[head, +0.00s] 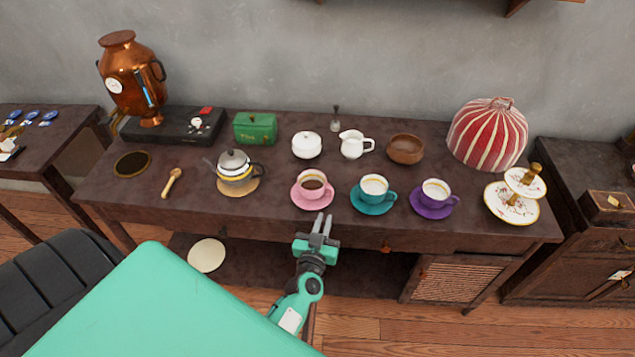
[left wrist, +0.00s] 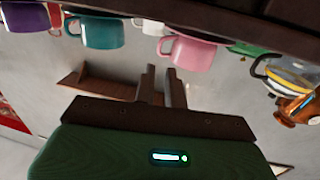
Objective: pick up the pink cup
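The pink cup (head: 312,193) stands upright on a pink saucer (head: 313,204) near the table's front edge and holds a dark drink. The pink cup (left wrist: 196,53) also shows in the left wrist view, at the top right of centre, beyond the fingers. My left gripper (head: 322,224) is in front of the table edge, just below the pink cup in the picture, with its fingers pointing toward the table. In the left wrist view the left gripper (left wrist: 162,86) has a gap between its fingers, with nothing in it. My right gripper is not in view.
A teal cup (head: 373,188) and a purple cup (head: 434,191) stand to the right on saucers. A teapot (head: 235,166) stands to the left. A white sugar bowl (head: 306,146) and a white jug (head: 352,144) are behind. Bare tabletop lies left of the pink saucer.

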